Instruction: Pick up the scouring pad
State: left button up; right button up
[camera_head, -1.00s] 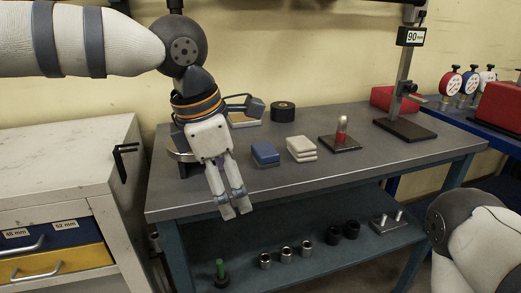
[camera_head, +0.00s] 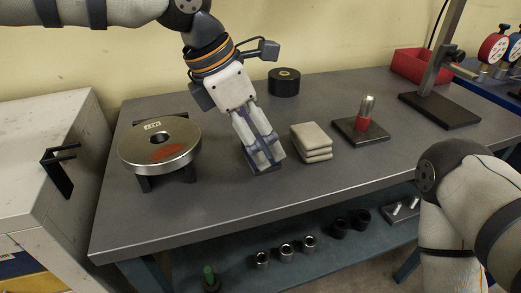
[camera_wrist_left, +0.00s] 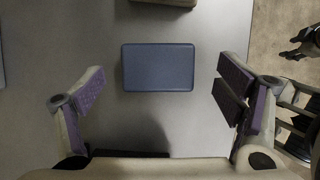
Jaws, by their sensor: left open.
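The scouring pad appears to be the flat, dark blue rectangular pad (camera_wrist_left: 158,67), lying on the grey bench top in the left wrist view. My left gripper (camera_head: 264,160) is over the bench, pointing down at the pad's place, just left of the beige stack. It hides most or all of the pad in the head view. In the left wrist view, the left gripper's fingers (camera_wrist_left: 160,105) are spread wide, one on each side of the pad, apart from it. The gripper is open and empty. My right arm shows at the right, but its gripper is out of view.
A stack of beige pads (camera_head: 311,142) stands close right of the left gripper. A round metal disc on a stand (camera_head: 185,150) is to the left. A black roll (camera_head: 284,83) is behind. A red-based metal pin (camera_head: 366,113) stands on a dark plate (camera_head: 350,133) further right.

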aim_at(261, 145)
pick_arm(q)
jog(key=x, duration=0.3)
jog(key=shift+w, duration=0.1)
jog(key=c, duration=1.2)
pick_arm(e)
jog(key=shift+f, duration=0.1)
pick_arm(q)
jog(key=shift+r, duration=0.1)
jog(key=shift+r, duration=0.3)
notch_tip(261, 145, up, 3)
jog(key=shift+a+r, duration=0.1)
jog(key=shift+a, duration=0.05)
jog(key=s+a+r, duration=0.2)
jog(key=s+r, duration=0.1)
jog(key=s, duration=0.1)
jog(key=s+a+r+p, duration=0.1)
jog(key=s+a+r, duration=0.2)
jog(key=s+a+r+p, duration=0.1)
jog(key=s+a+r, duration=0.1)
jog(key=s+r, duration=0.1)
jog(key=shift+s+a, duration=0.35)
jog(key=shift+s, duration=0.45)
pick_arm(e)
jog(key=shift+t, duration=0.7)
jog(key=w+r, duration=0.3)
jog(key=shift+w+r, duration=0.15)
jog(key=shift+w, duration=0.05)
